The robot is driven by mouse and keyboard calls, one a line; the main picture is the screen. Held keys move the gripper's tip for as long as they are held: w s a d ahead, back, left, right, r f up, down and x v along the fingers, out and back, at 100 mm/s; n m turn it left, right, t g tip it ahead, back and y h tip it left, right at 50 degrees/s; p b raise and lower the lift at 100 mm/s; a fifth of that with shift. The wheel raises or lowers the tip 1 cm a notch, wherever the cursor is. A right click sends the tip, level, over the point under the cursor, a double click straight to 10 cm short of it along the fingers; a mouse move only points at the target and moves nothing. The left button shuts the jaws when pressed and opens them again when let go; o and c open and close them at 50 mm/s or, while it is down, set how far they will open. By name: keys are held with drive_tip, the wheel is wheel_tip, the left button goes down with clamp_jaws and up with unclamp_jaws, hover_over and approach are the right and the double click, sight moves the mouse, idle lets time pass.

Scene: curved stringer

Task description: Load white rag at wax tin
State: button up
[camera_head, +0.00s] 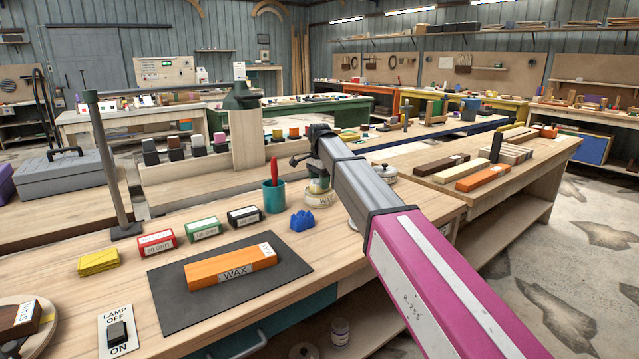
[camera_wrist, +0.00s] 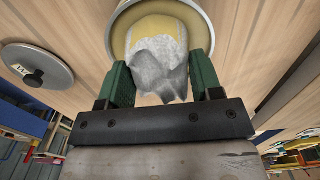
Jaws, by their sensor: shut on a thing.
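The wax tin (camera_head: 325,202) is a round pale tin labelled WAX on the wooden bench, below the end of my arm. In the wrist view the tin (camera_wrist: 120,19) is open, with yellow wax inside. My gripper (camera_wrist: 160,80) has green fingers and is shut on the crumpled white rag (camera_wrist: 158,60), which looks greyish at its near end. The rag overlaps the yellow wax in this view; I cannot tell how firmly it touches. In the head view my gripper (camera_head: 318,170) is just above the tin, and the rag is too small to make out.
A round lid (camera_wrist: 38,66) lies beside the tin. A teal cup (camera_head: 273,196) and blue crumpled piece (camera_head: 302,221) stand left of the tin. An orange WAX block (camera_head: 231,268) lies on a dark mat (camera_head: 180,309). Several labelled boxes line the bench; a post (camera_head: 108,165) rises at left.

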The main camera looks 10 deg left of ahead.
drive_tip(key=shift+r, duration=3.3)
